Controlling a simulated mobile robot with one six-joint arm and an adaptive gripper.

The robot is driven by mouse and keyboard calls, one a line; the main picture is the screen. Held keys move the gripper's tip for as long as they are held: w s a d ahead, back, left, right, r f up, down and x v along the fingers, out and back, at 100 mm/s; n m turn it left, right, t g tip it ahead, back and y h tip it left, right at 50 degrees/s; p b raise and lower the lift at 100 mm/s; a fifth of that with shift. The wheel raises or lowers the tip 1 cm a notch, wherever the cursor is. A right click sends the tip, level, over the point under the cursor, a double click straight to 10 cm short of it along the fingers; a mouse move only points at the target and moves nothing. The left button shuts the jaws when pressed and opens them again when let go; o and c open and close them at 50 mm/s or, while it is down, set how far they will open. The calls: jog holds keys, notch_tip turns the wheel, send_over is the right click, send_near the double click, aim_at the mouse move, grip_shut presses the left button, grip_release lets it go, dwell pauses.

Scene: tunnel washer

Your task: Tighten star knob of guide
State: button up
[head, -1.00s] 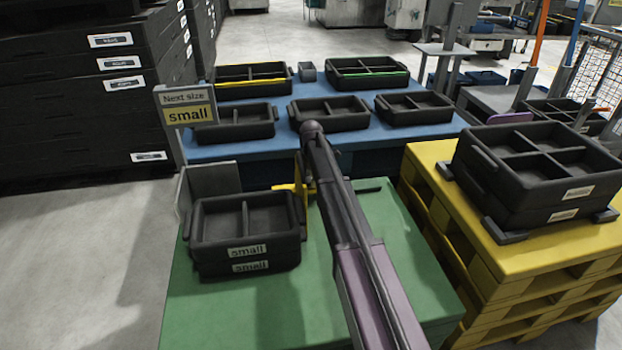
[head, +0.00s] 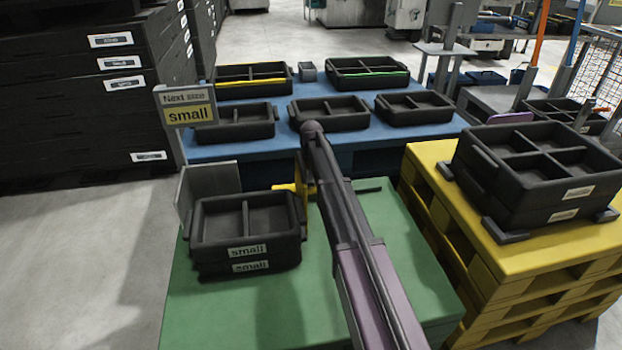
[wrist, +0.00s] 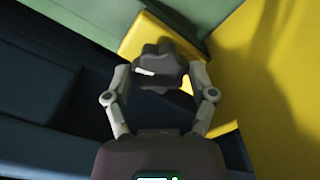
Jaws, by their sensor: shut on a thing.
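The dark lobed star knob (wrist: 160,66) is at the upper middle of the wrist view, in front of the yellow guide (wrist: 275,85). My gripper (wrist: 160,76) has its two grey fingers on either side of the knob and is shut on it. In the head view the yellow guide (head: 301,192) shows as a narrow strip at the right side of the small black crates (head: 247,250). The knob and my fingertips are hidden or too small to tell there, behind my arm.
The crates stand stacked on a green table (head: 230,315), beside an upright grey plate (head: 205,180). A blue table (head: 240,150) with several black trays lies behind. A yellow pallet stack (head: 500,265) with black crates stands at right. The green table's front is clear.

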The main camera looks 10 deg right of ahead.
jog(key=m, duration=0.4)
jog(key=shift+s+m, duration=0.1)
jog(key=shift+m, duration=0.3)
jog(key=m, duration=0.5)
jog(key=o, duration=1)
jog(key=shift+o, duration=0.2)
jog(key=shift+n, duration=0.4)
